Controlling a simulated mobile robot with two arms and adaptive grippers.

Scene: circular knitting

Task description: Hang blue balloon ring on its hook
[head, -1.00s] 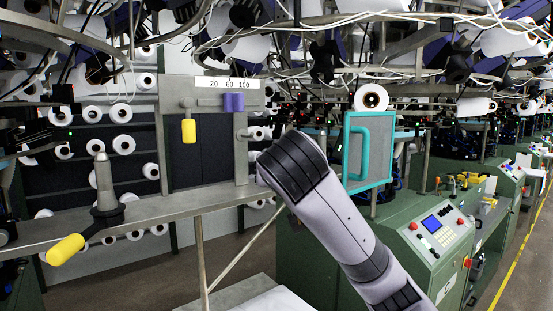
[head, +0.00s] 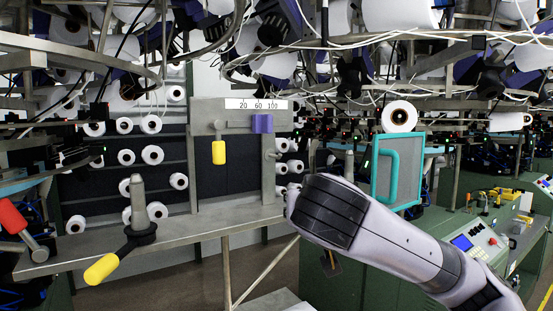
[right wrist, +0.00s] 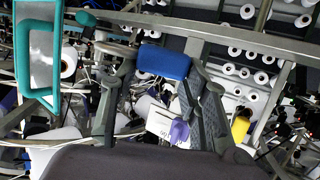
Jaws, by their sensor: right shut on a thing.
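The blue balloon ring shows its blue handle (right wrist: 163,62) in the right wrist view, between the two fingers of my right gripper (right wrist: 160,85), which is shut on it. A grey part beside the handle may belong to the ring; the rest is hidden. In the head view my right arm comes in from the right and its wrist covers the gripper and ring. The hook for the blue ring cannot be made out with certainty. A grey tapered post (head: 139,205) on the rail carries a dark ring with a yellow handle (head: 102,268). My left gripper is not in view.
A panel marked 20, 60, 100 (head: 258,104) has a purple slider (head: 262,123) and a yellow piece (head: 219,152). A metal rail (head: 190,232) runs below it. A red handle (head: 12,216) is at far left. A teal-framed door (head: 398,172) stands behind my right arm.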

